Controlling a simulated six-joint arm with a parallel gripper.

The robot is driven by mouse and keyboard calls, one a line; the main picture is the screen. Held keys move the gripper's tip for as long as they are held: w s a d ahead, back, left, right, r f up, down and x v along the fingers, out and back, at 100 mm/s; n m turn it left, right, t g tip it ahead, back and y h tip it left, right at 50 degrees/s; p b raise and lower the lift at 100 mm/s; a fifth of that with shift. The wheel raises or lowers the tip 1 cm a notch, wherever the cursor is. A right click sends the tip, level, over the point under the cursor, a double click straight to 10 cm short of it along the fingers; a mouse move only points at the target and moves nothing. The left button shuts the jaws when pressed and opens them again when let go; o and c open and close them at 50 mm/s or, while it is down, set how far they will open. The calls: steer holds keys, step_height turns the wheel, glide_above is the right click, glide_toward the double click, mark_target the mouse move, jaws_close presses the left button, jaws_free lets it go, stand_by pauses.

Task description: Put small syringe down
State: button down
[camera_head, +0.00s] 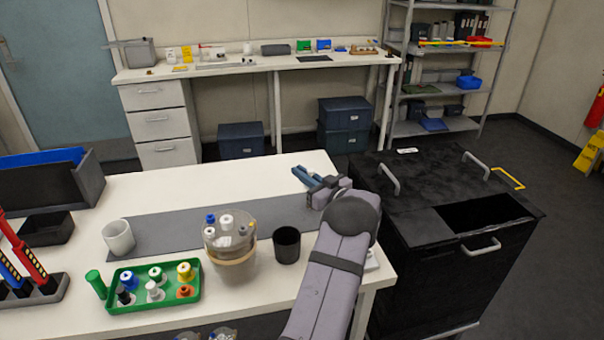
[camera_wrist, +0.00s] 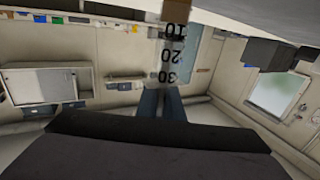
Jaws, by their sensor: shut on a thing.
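My gripper (camera_head: 303,177) is at the far right part of the white table in the head view, with its blue fingers pointing left and away. In the wrist view my gripper (camera_wrist: 160,100) is shut on the small syringe (camera_wrist: 172,55), a clear barrel with black marks 10, 20 and 30. The syringe sticks out beyond the fingertips, and its upper end runs out of the picture. In the head view I cannot make out the syringe. The wrist view is rolled, with the room appearing upside down.
A grey mat (camera_head: 160,230) lies along the white table (camera_head: 160,188). On or near it stand a white cup (camera_head: 118,237), a clear lidded vessel (camera_head: 230,250) and a black cup (camera_head: 287,245). A green tray (camera_head: 190,300) holds bottles. A black cart (camera_head: 420,195) stands right.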

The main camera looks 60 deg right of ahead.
steer(key=shift+f, duration=0.1)
steer(key=shift+f, duration=0.1)
steer(key=c, duration=1.9)
jaws_free()
steer(key=b+v, duration=0.1)
steer(key=v, duration=0.5)
steer(key=b+v, duration=0.1)
steer(key=v, duration=0.5)
steer(key=shift+r, duration=0.25)
